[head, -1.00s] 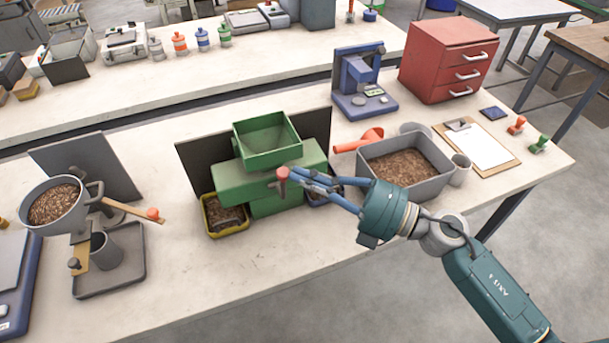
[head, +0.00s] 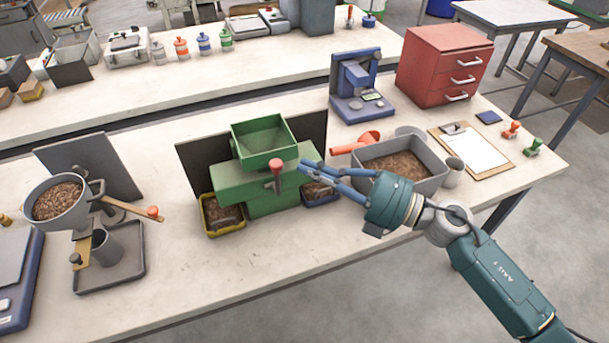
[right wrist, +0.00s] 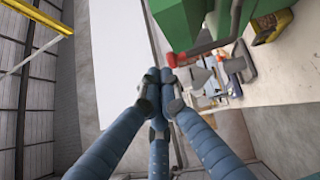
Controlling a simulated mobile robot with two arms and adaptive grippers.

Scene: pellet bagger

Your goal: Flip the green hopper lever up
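The green hopper machine (head: 245,185) stands mid-table, with an open square green hopper (head: 264,140) on top. Its lever has a red knob (head: 277,166) at the upper end of a short stem on the front, and the knob points up. My right gripper (head: 303,168) is just right of the lever, with a small gap to the knob in the head view. In the right wrist view its fingertips (right wrist: 160,80) are together with nothing seen between them. The red knob (right wrist: 171,60) shows just beyond them. My left gripper is not in view.
A yellow bin (head: 222,226) and a blue bin (head: 322,200) of pellets sit at the machine's base. A grey pellet tub (head: 430,183) and an orange scoop (head: 357,143) stand at right. A funnel stand (head: 85,240) is at left. The front table strip is clear.

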